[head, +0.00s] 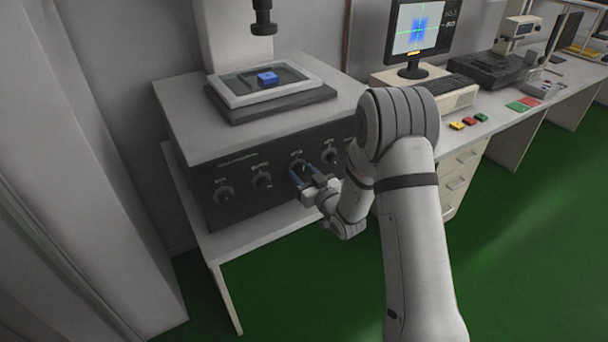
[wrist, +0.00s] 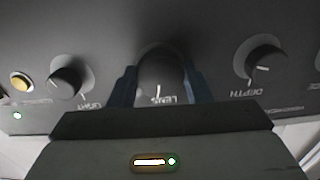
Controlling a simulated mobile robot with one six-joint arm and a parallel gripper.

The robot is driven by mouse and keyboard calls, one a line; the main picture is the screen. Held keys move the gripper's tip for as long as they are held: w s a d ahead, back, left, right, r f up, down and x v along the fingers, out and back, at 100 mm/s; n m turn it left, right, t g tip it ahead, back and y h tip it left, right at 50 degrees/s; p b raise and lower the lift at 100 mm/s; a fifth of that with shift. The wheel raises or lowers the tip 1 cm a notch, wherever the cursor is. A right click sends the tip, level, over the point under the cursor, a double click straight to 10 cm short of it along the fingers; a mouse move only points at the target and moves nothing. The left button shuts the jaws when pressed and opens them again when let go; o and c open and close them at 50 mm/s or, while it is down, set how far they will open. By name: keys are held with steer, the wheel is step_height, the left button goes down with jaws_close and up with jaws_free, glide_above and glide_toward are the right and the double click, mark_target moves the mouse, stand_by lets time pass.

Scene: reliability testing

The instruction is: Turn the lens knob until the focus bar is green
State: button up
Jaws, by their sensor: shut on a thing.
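The lens knob (wrist: 160,72) is a round dark knob with a white pointer mark, which points down in the wrist view toward the upside-down LENS label. My gripper (wrist: 160,88) is shut on it, with one blue finger on each side. In the head view my gripper (head: 301,175) is at the machine's dark front panel, and its fingers partly hide the knob (head: 297,164). The monitor (head: 417,30) shows a blue blurred shape with green cross lines. A small orange bar (head: 413,53), apparently the focus bar, is at the bottom of the screen.
The light knob (wrist: 68,80) and the depth knob (wrist: 262,60) flank the lens knob. A blue block (head: 267,77) lies on the stage tray (head: 235,98) atop the machine. Open green floor lies in front.

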steer(key=shift+c, duration=0.9)
steer(key=shift+f+b, duration=0.1)
steer(key=shift+b, duration=0.55)
steer(key=n+b, duration=0.1)
steer(key=b, duration=0.2)
steer(key=n+b, duration=0.2)
steer(key=shift+f+b, duration=0.3)
steer(key=shift+b, duration=0.1)
steer(key=n+b, duration=0.5)
steer(key=b, duration=0.5)
steer(key=n+b, duration=0.4)
steer(key=b, duration=0.4)
steer(key=shift+d+n, duration=0.1)
steer(key=shift+n, duration=0.3)
steer(key=n+b, duration=0.1)
steer(key=b, duration=0.1)
steer(key=n+b, duration=0.1)
steer(key=b, duration=0.1)
steer(key=shift+r+n, duration=0.2)
steer(key=shift+n, duration=0.1)
steer(key=shift+r+n+b, duration=0.15)
steer(key=shift+n+b, duration=0.35)
steer(key=shift+b, duration=0.15)
